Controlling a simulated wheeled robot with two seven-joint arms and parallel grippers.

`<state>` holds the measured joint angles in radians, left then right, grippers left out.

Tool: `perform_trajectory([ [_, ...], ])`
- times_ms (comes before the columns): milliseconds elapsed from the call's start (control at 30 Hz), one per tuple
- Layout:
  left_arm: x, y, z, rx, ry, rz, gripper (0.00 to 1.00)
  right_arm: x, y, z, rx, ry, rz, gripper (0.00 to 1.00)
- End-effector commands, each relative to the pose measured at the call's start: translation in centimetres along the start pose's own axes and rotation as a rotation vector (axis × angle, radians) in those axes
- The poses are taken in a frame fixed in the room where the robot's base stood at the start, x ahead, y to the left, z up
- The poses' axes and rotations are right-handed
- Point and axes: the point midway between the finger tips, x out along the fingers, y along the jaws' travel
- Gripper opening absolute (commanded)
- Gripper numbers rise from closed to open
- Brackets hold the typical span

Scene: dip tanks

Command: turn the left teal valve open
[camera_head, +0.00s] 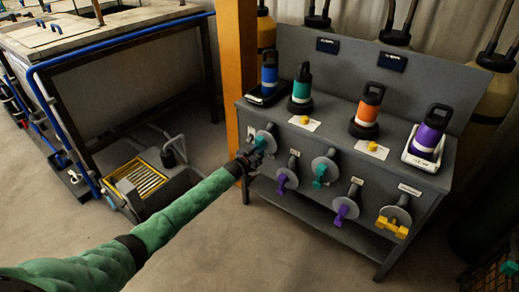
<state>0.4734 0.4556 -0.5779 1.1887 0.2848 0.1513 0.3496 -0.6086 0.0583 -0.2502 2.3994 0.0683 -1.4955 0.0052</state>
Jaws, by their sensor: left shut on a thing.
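The left teal valve (265,136) is the leftmost on the front of the grey bench, with a round grey disc. My left gripper (254,156) is at this valve and shut on its handle. The gripper covers most of the handle, so its exact angle is hard to tell. Another teal valve (320,172) sits to the right, its handle hanging below its disc. My right gripper is not in view.
Purple valves (282,184) and (342,213) and a yellow valve (393,226) share the bench front (420,190). Blue (270,76), teal (301,88), orange (367,108) and purple (430,135) bottles stand on top. An orange post (238,60) rises at the bench's left end.

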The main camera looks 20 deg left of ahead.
Motion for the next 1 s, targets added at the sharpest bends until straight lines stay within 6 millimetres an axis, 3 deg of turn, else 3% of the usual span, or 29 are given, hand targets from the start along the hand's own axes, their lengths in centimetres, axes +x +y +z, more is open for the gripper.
perform_trajectory([
  [33,-0.1,0.1,0.2,-0.001,-0.003,0.000,0.22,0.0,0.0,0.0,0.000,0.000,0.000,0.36],
  [133,-0.1,0.0,0.2,-0.001,-0.002,0.000,0.42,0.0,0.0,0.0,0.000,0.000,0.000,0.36],
  [567,-0.8,0.0,0.2,0.000,-0.002,-0.001,0.42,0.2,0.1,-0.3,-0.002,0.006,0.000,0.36],
  [1000,-6.4,0.0,0.3,0.000,-0.001,0.000,0.42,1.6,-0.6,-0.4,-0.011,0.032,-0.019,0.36],
])
